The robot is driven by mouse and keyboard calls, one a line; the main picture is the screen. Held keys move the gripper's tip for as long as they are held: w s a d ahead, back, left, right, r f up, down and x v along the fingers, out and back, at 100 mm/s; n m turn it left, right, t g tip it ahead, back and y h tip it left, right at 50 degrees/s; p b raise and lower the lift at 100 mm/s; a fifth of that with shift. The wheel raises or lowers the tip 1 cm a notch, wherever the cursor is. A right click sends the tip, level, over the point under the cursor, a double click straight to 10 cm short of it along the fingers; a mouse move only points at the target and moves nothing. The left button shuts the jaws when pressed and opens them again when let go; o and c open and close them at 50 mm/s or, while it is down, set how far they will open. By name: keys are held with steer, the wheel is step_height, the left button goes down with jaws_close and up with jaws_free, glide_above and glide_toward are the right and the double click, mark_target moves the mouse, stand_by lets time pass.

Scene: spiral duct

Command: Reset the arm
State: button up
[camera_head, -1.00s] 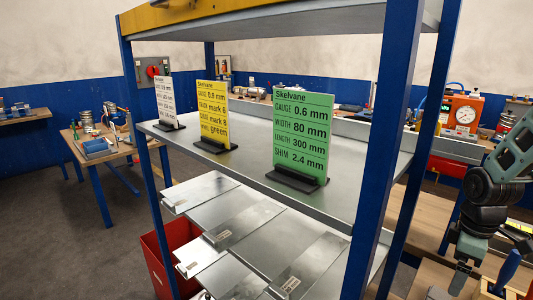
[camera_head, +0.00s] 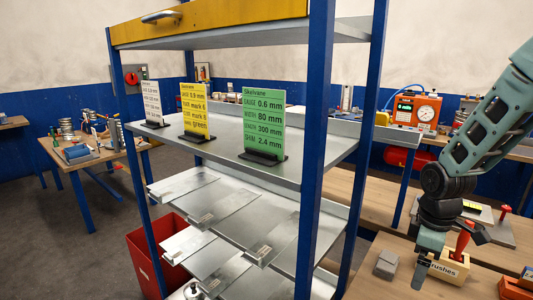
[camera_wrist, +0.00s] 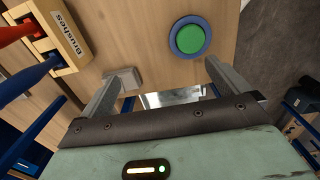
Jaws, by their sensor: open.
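My arm hangs at the right in the head view, with my gripper (camera_head: 425,262) pointing down over the wooden bench (camera_head: 375,288). In the wrist view my gripper (camera_wrist: 165,85) has its two fingers wide apart with nothing between them. Beyond the fingers lie the bench top (camera_wrist: 150,40), a green round button in a blue ring (camera_wrist: 189,38) and a small grey block (camera_wrist: 122,78). The block also shows in the head view (camera_head: 387,264), just left of my gripper. The gripper appears close beside the brushes box (camera_head: 450,266).
A blue-posted shelf rack (camera_head: 313,150) stands left of my arm. It bears a green sign (camera_head: 263,122), a yellow sign (camera_head: 194,112), a white sign (camera_head: 152,104) and sheet-metal pieces (camera_head: 225,218). A red bin (camera_head: 150,258) stands below. An orange gauge unit (camera_head: 415,110) is behind.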

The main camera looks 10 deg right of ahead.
steer(key=s+a+r, duration=0.1)
steer(key=a+r, duration=0.2)
steer(key=a, duration=0.9)
steer(key=s+a+r+b, duration=0.1)
steer(key=s+a, duration=0.7)
steer(key=s+a+r+b, duration=0.1)
steer(key=s+a+r, duration=0.1)
steer(key=s+a, duration=0.6)
steer(key=shift+s+a+r+m+y, duration=0.25)
steer(key=shift+a+m+y, duration=0.05)
steer(key=shift+a, duration=0.25)
